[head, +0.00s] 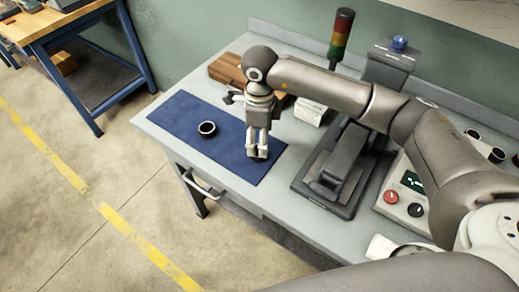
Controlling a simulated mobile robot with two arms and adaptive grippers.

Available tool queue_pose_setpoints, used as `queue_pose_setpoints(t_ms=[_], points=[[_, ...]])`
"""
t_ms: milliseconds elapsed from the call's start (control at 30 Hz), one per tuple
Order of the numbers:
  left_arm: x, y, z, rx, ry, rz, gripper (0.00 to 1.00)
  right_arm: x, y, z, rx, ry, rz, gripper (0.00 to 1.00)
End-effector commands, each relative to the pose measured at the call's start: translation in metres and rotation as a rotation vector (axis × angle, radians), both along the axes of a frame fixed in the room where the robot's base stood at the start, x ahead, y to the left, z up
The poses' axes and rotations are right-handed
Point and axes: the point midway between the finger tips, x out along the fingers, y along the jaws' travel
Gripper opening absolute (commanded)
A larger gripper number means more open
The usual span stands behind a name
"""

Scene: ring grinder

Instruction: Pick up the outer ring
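A dark ring (207,134) with a light inner edge lies on the blue mat (180,112), left of the mat's middle. It looks like the outer ring. My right gripper (257,156) points down over the right part of the mat, to the right of the ring and apart from it. Its fingers look close together, but the gap is too small to judge. No object shows clearly between them. My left gripper is not in view.
A dark grey machine (338,165) stands right of the mat. A signal tower (341,38) and a wooden block (230,69) are behind. A control box (396,202) and dark cylindrical parts (480,145) are at the right. The mat around the ring is clear.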

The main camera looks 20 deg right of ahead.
Motion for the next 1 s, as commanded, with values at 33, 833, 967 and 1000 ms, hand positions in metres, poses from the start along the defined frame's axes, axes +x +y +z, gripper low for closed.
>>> queue_pose_setpoints(t_ms=[33, 833, 967, 1000], points=[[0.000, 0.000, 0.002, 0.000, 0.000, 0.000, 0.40, 0.000, 0.000, -0.003, 0.000, 0.001, 0.000, 0.71], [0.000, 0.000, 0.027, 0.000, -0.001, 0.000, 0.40, 0.006, -0.001, -0.059, 0.003, -0.001, 0.002, 0.64], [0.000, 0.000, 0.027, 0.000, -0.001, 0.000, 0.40, 0.006, -0.001, -0.059, 0.003, -0.001, 0.002, 0.47], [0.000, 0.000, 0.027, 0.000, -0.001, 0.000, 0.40, 0.006, -0.001, -0.059, 0.003, 0.000, 0.002, 0.42]])
